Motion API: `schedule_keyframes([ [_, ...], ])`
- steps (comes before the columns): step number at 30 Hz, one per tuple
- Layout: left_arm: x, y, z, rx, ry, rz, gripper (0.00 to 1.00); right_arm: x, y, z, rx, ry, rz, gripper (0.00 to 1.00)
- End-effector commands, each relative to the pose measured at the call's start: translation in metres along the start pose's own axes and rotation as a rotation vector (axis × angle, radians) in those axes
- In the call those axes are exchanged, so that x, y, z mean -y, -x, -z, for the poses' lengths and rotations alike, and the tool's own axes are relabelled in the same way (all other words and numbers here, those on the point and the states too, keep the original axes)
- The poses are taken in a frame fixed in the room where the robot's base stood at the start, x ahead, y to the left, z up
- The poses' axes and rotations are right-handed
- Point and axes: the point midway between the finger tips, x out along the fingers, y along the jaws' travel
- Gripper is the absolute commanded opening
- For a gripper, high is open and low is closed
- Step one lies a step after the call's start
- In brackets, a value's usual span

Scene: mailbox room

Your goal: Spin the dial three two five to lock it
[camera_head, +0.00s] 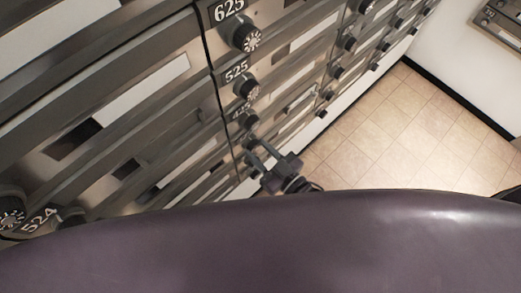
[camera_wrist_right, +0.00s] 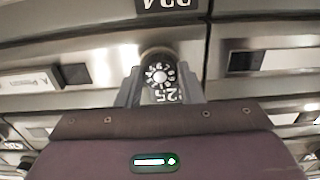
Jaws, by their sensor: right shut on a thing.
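The dial (camera_wrist_right: 160,74) is a black round knob with white marks around its face. In the right wrist view it sits between the two fingers of my right gripper (camera_wrist_right: 165,90), which are shut on its sides. In the head view my right gripper (camera_head: 258,148) reaches to a dark dial (camera_head: 248,142), just below the dial labelled 425 (camera_head: 248,119). That dial's face and number cannot be read there. My left gripper is not in view.
Above in the same column are the 525 dial (camera_head: 246,87) and the 625 dial (camera_head: 244,37). More mailbox doors with dials surround them, including one by label 524 (camera_head: 38,219). The tiled floor (camera_head: 375,140) to the right is clear. My purple body fills the bottom.

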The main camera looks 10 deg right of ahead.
Motion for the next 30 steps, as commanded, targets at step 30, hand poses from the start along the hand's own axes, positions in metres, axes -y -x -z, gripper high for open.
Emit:
schedule_keyframes([
  [30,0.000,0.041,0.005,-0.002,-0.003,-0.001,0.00,0.001,0.000,0.002,0.002,-0.624,-0.001,0.11],
])
